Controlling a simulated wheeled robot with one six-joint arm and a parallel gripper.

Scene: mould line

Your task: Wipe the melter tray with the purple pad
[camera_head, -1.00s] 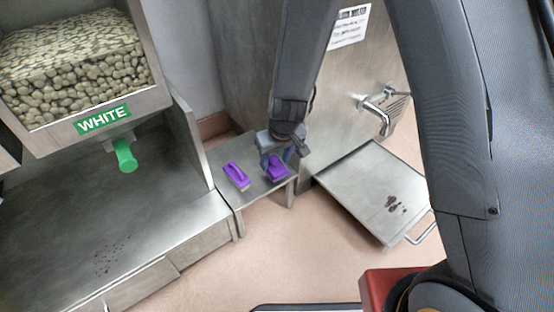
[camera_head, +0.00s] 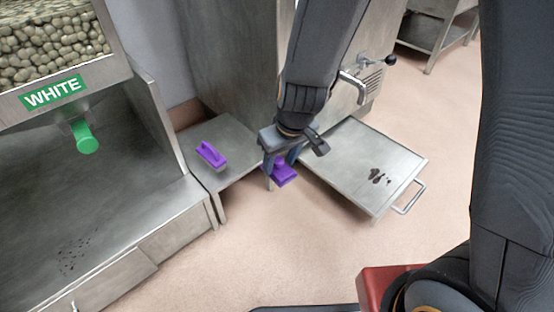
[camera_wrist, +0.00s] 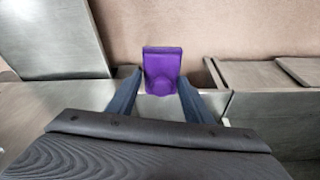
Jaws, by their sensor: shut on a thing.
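My gripper (camera_head: 281,168) is shut on a purple pad (camera_head: 285,175) and holds it in the air by the right edge of the small metal shelf. The held pad (camera_wrist: 162,72) shows between the two fingers in the wrist view. A second purple pad with a handle (camera_head: 211,155) lies on the shelf. The melter tray (camera_head: 345,165) is a flat metal tray with a wire handle (camera_head: 410,197), right of my gripper. Dark brown spots (camera_head: 379,176) lie on its right part. My gripper hides part of the tray's left edge.
The small metal shelf (camera_head: 236,180) stands left of my gripper. A hopper labelled WHITE (camera_head: 54,92) with a green spout (camera_head: 84,137) is at the left, above a metal counter (camera_head: 110,215) with dark specks. A tap (camera_head: 353,88) sits above the tray. Floor is clear in front.

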